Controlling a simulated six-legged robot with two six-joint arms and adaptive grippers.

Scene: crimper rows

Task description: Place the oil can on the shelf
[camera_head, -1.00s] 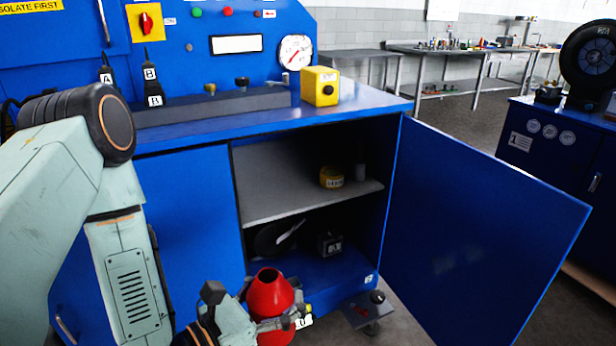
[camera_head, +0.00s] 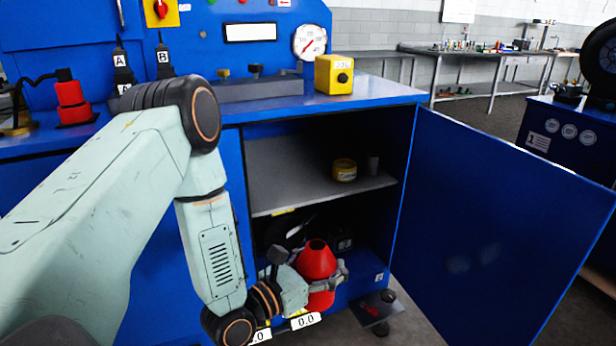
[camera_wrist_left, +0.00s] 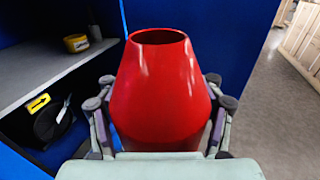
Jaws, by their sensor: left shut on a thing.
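The oil can (camera_head: 317,258) is a red cone with an open top. My left gripper (camera_head: 318,284) is shut on it and holds it upright in front of the open cabinet's lower space. In the left wrist view the oil can (camera_wrist_left: 158,85) fills the middle, with fingers of my left gripper (camera_wrist_left: 160,108) on both sides. The shelf (camera_head: 285,180) is the grey board inside the cabinet, higher than the can in the head view. It also shows at the left of the wrist view (camera_wrist_left: 35,72). My right gripper is not in view.
A yellow tin (camera_head: 344,170) and a small grey cylinder (camera_head: 373,166) stand at the shelf's right; its left part is bare. The blue cabinet door (camera_head: 490,230) stands open at the right. Dark items lie below the shelf. A yellow box (camera_head: 334,75) stands on the bench top.

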